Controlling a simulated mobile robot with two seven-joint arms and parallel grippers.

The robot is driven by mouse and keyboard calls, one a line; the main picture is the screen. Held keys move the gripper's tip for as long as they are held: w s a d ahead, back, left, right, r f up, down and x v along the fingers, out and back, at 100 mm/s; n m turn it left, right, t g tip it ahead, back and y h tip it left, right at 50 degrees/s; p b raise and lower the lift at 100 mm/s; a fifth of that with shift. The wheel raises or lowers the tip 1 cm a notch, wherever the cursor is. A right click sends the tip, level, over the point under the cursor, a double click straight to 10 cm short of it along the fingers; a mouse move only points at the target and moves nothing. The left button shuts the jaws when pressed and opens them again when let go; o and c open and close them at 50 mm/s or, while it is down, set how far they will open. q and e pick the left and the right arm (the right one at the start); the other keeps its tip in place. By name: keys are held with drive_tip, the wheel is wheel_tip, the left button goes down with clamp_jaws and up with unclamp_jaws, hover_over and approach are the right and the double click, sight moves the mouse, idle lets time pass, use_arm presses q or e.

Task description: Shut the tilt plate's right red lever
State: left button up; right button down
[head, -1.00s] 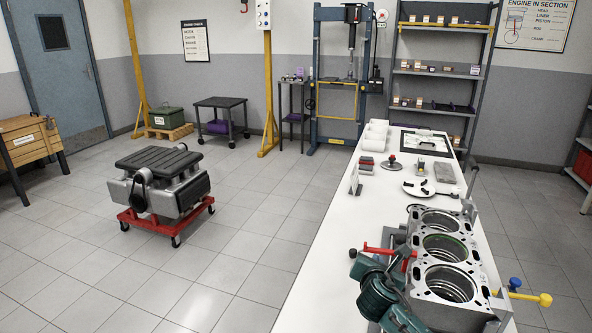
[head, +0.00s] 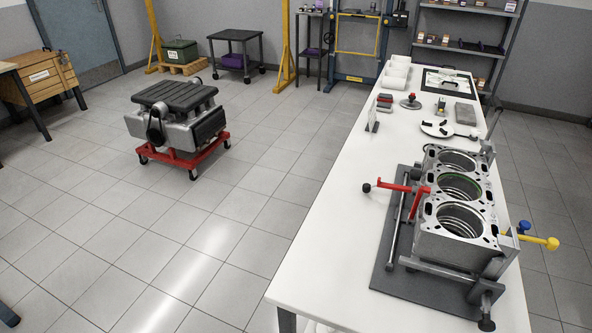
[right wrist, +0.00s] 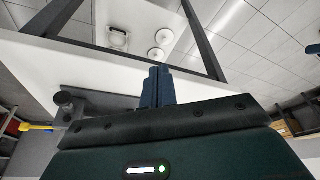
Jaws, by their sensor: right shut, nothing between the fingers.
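The tilt plate (head: 385,262) is a dark grey plate on the white bench, with a grey engine block (head: 457,235) on it. A red lever (head: 394,187) sticks out leftward from the block's left side, ending in a black knob. A second red piece (head: 415,207) slopes down beside it; I cannot tell whether they are separate levers. A yellow lever (head: 535,240) sticks out at the right. My right gripper (right wrist: 157,88) shows only in the right wrist view, its dark blue fingers together and empty. My left gripper is out of view.
The white bench (head: 330,255) carries a round white plate (head: 448,129) and small parts farther back. A second engine (head: 175,122) rests on a red wheeled stand on the floor.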

drive_tip(key=w+a+f+t+y, duration=0.1)
drive_tip(key=w+a+f+t, duration=0.1)
drive_tip(key=f+t, duration=0.1)
drive_tip(key=w+a+f+n+t+y, duration=0.1)
drive_tip(key=w+a+f+t, duration=0.2)
drive_tip(key=f, duration=0.3)
drive_tip(key=shift+f, duration=0.25)
drive_tip(key=shift+w+a, duration=0.15)
drive_tip(key=shift+a, duration=0.05)
